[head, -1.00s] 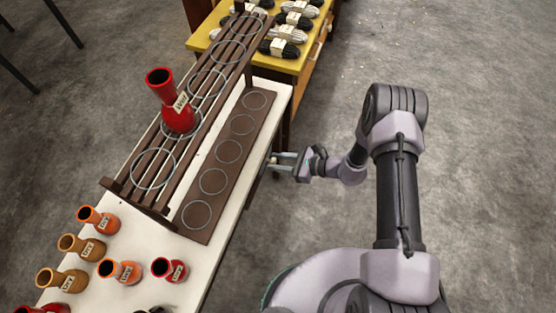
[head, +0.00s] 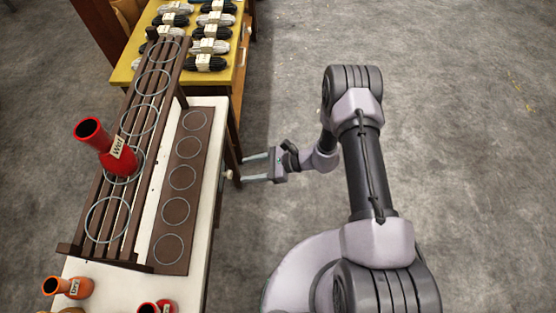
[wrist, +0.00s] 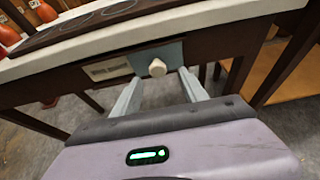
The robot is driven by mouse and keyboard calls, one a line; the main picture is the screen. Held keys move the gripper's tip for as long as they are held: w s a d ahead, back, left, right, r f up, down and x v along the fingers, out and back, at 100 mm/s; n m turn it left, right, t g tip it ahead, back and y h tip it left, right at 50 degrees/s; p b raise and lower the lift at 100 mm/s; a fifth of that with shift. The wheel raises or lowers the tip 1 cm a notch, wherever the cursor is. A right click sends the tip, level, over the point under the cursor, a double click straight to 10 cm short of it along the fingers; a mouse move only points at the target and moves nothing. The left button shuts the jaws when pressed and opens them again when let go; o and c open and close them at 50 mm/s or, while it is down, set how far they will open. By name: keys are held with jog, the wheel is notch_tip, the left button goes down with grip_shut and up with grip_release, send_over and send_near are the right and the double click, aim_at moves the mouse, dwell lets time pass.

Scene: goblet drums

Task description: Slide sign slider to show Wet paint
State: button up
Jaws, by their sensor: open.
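The sign slider is on the front edge of the white-topped table. The wrist view shows its grey-blue plate (wrist: 170,54), a pale label window (wrist: 108,69) to the left, and a round white knob (wrist: 157,68). The label's wording is too small to read. The knob also shows in the head view (head: 228,175) at the table's side. My gripper (head: 246,170) is open and empty beside the table edge, pointing at it. In the wrist view my gripper (wrist: 160,80) has one finger on each side of the knob, with no clear contact.
The white table (head: 88,277) carries a slatted dark rack (head: 112,190), a red goblet drum (head: 115,155) and a brown board with rings (head: 178,200). A yellow table (head: 150,55) stands beyond. Floor on the right is clear.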

jog(key=w+p+v, duration=0.1)
jog(key=p+v, duration=0.1)
jog(key=v, duration=0.9)
jog(key=shift+s+d, duration=0.2)
jog(key=shift+s, duration=0.25)
jog(key=shift+r, duration=0.1)
notch_tip(320, 180, up, 25)
jog(key=s+n+g+h, duration=0.2)
jog(key=n+h, duration=0.3)
jog(key=n, duration=0.3)
jog(key=s+d+r+n+t+h, duration=0.3)
jog(key=s+r, duration=0.4)
jog(key=s+d+r+n+t+h, duration=0.3)
jog(key=s+r, duration=0.4)
jog(key=r, duration=0.1)
jog(key=shift+s+r+n+t, duration=0.15)
jog(key=shift+s+n+t, duration=0.05)
jog(key=shift+n+t, duration=0.1)
